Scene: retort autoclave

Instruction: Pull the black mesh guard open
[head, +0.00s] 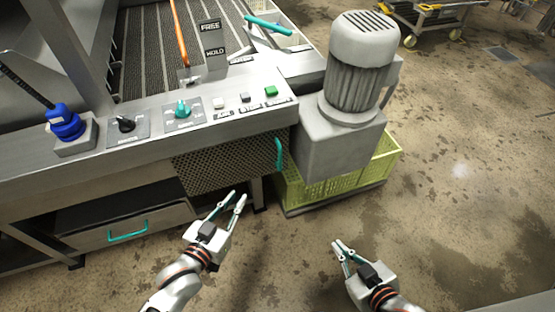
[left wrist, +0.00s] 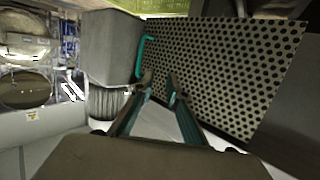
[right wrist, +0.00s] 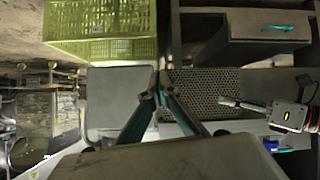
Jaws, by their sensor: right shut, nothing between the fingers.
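The black mesh guard (head: 222,165) is a perforated panel under the control ledge, with a teal handle (head: 279,152) at its right end. It lies flush beneath the ledge. In the left wrist view the mesh (left wrist: 235,65) fills the upper right and the handle (left wrist: 140,58) is just left of the fingertips. My left gripper (head: 238,195) is open and empty, in front of and below the guard, apart from the handle. My right gripper (head: 342,246) is shut and empty, further right over the floor. The mesh (right wrist: 205,88) also shows in the right wrist view.
A grey motor (head: 362,65) on a housing stands right of the guard, above a yellow-green crate (head: 335,190). A drawer (head: 120,228) with a teal handle is at lower left. Knobs and buttons line the ledge (head: 150,110).

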